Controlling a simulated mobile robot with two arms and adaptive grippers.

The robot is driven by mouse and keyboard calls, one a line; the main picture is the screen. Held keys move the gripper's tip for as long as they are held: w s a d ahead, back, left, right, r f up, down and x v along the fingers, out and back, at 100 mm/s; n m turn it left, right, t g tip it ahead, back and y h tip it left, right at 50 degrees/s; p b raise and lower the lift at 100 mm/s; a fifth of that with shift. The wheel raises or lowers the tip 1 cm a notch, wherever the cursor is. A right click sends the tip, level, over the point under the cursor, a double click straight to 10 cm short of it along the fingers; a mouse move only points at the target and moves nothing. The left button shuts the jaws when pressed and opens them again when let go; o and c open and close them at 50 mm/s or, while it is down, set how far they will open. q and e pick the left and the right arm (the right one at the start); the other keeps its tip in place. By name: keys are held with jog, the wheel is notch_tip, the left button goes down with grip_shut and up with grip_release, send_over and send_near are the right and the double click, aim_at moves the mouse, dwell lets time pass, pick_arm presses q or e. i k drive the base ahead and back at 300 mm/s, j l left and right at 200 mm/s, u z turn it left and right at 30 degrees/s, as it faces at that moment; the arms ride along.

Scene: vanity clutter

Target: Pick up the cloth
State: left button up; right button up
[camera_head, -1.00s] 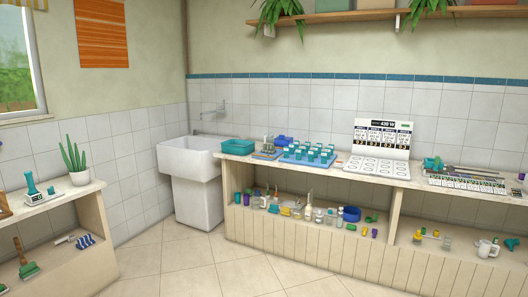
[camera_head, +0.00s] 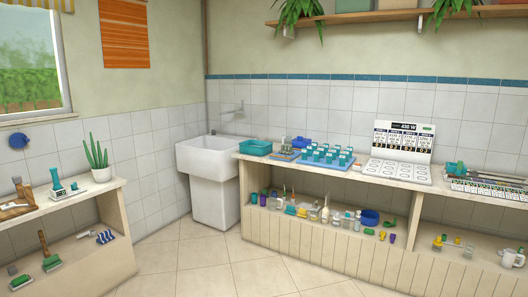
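I cannot make out a cloth for sure. A small blue and white striped item (camera_head: 106,237) lies on the lower shelf of the left bench and may be a folded cloth; it is too small to tell. A round dark blue item (camera_head: 18,140) is on the wall below the window, and I cannot tell what it is. Neither of my grippers is in view.
The left bench (camera_head: 118,193) holds a potted plant (camera_head: 96,158) and brushes with green heads. A white sink (camera_head: 212,155) stands in the corner. The long bench (camera_head: 300,238) along the back carries trays and many small items. The tiled floor (camera_head: 195,262) between them is clear.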

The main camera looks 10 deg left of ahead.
aim_at(285, 150)
jog(key=i, duration=1.75)
